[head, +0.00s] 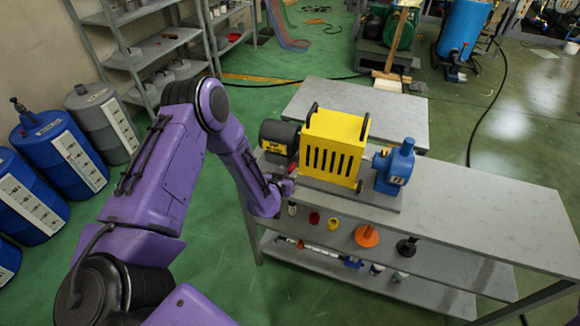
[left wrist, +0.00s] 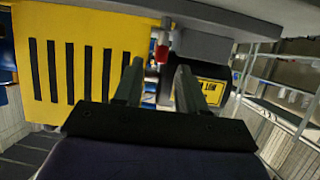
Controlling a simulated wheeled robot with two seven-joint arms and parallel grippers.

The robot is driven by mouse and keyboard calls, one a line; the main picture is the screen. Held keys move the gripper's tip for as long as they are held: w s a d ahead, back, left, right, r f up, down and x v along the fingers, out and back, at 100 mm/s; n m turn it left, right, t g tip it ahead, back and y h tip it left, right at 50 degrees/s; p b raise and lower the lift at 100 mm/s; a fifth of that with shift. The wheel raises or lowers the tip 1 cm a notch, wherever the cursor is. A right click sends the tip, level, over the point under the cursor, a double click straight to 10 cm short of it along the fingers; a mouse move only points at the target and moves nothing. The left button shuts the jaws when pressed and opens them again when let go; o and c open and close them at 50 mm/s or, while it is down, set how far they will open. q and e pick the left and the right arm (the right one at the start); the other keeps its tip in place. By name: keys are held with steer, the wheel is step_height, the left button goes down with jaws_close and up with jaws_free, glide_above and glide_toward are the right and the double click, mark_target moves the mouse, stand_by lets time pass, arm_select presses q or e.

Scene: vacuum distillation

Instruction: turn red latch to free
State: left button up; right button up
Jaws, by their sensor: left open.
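The red latch shows as a small red piece on a pale rod in the left wrist view (left wrist: 162,53), beside the yellow slotted guard (left wrist: 80,60). In the head view, a small red spot (head: 293,171) shows at the guard's left end, partly hidden by my gripper. My left gripper (head: 284,184) is at the bench's left edge, just below the dark motor. In the left wrist view its two fingers (left wrist: 159,72) are apart, with the red latch showing between and just beyond their tips. I cannot tell whether they touch it. My right gripper is not in view.
The dark motor (head: 280,136) and blue pump (head: 395,166) flank the yellow guard (head: 333,145) on the grey bench (head: 470,208). Several coloured knobs, including an orange one (head: 366,236), sit along the bench front. Blue drums (head: 60,150) stand at left. The right bench top is clear.

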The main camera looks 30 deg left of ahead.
mark_target(290, 170)
arm_select(q)
steer(key=shift+x, duration=1.6)
steer(key=shift+s, duration=0.1)
jaws_close()
